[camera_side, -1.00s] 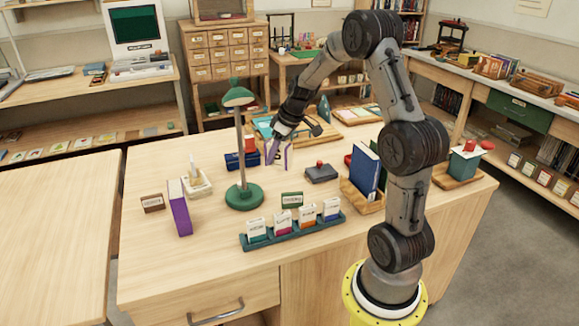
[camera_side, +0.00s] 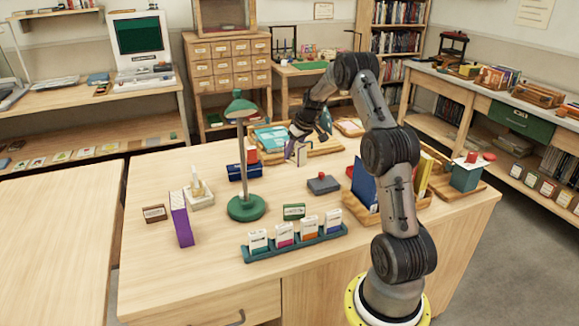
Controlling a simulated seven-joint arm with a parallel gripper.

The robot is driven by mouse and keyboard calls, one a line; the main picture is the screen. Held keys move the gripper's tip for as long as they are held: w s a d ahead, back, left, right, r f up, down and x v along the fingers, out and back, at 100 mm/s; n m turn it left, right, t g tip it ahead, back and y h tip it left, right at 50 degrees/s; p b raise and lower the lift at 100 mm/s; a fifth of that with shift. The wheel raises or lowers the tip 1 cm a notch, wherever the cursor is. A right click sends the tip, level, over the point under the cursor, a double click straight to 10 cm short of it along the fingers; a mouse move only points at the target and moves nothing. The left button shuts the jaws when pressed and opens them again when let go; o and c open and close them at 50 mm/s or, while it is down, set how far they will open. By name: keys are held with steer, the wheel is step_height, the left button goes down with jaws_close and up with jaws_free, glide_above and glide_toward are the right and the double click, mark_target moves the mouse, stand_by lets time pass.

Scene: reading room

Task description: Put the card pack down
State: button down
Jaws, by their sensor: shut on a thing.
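My gripper (camera_side: 297,136) is shut on a card pack (camera_side: 299,154), a small upright whitish block with a purple edge. It is behind and to the right of the green lamp, over the back part of the desk. I cannot tell whether the pack touches the desk or hangs just above it. The fingertips are small and partly hidden by the pack and the wrist. Several other white card packs with coloured bands (camera_side: 283,234) stand in a green rack (camera_side: 292,249) at the desk's front.
A green lamp (camera_side: 246,207) stands left of my gripper. A dark block with a red knob (camera_side: 323,184) is in front of it, to the right. A blue box (camera_side: 244,171) lies to its left, and a wooden tray (camera_side: 323,148) behind. Bare desk lies around the pack.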

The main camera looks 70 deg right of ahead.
steer(key=w+d+f, duration=0.1)
steer(key=d+f, duration=0.1)
steer(key=f, duration=0.1)
steer(key=w+f, duration=0.1)
steer(key=f, duration=0.1)
steer(key=shift+w+d, duration=0.3)
steer(key=shift+d, duration=0.1)
steer(key=shift+f, duration=1.35)
steer(key=shift+f, duration=0.15)
steer(key=shift+c, duration=2.2)
jaws_free()
steer(key=shift+r, duration=0.25)
steer(key=v, duration=1.2)
steer(key=shift+f, duration=0.1)
